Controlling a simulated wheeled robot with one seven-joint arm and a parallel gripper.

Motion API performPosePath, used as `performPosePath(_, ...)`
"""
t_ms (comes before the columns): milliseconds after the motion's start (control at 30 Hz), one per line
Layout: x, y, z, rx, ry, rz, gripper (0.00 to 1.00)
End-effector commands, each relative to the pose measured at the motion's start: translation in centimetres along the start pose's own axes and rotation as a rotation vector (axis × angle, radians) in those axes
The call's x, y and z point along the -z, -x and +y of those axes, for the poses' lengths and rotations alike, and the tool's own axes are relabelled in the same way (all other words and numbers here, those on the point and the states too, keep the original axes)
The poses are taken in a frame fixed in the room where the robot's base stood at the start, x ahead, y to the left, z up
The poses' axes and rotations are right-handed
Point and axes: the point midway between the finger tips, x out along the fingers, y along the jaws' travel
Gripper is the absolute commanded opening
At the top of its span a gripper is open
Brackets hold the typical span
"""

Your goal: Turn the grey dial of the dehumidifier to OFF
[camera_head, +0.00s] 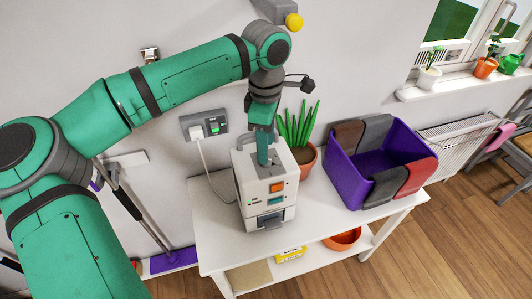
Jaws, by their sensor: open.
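The dehumidifier (252,205) is a white box standing on a white table. Its front shows an orange square, a teal label and a dark recess low down. My gripper (264,160) reaches down from above to the top of the dehumidifier. It is open, and its fingertips are at or just above the top face; I cannot tell whether they touch anything. The grey dial cannot be made out clearly; my gripper covers part of the top face. No dial marking or OFF position is readable.
A potted plant (305,157) stands close behind the dehumidifier at right. A purple bin (346,188) with cloths over its rim is further right. A wall socket (204,125) with a plugged cord is behind. The table (225,245) is clear at front left.

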Motion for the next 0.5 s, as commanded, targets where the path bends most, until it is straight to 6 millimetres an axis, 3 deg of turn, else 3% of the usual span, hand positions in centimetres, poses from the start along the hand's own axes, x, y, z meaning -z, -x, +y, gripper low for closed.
performPosePath(200, 0.0, -2.9, -0.1, 0.001, -0.001, -0.001, 0.45)
performPosePath(500, 0.0, -3.9, 0.0, 0.000, 0.000, 0.000, 0.45)
